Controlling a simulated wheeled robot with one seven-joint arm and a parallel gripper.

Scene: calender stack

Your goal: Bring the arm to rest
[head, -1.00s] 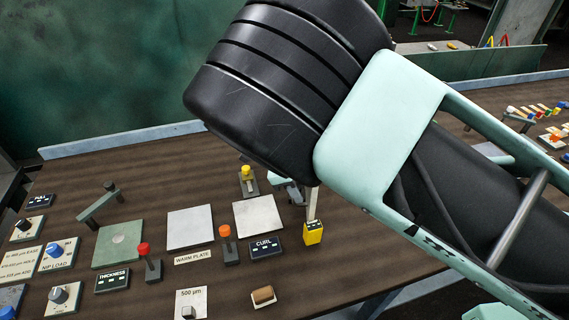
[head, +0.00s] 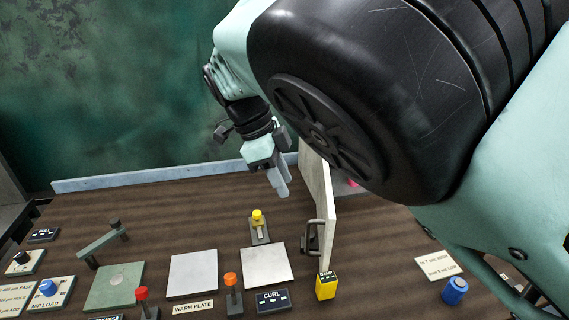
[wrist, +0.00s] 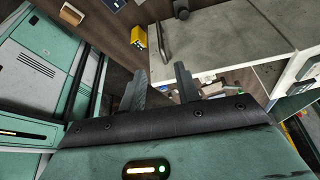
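My arm (head: 350,110) fills the upper right of the head view. My gripper (head: 280,188) hangs over the back of the brown bench (head: 150,215), fingers pointing down, to the left of an upright pale panel (head: 318,185). In the wrist view, the two dark fingers of my gripper (wrist: 161,88) stand apart with nothing between them. The gripper is open and empty, and I see no contact with the bench or panel.
The panel has a dark handle (head: 311,238). A yellow block (head: 326,286), a yellow-topped lever (head: 258,222), two pale plates (head: 194,274) and several controls stand on the bench. A blue knob (head: 455,290) is at right. The bench's back left is clear.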

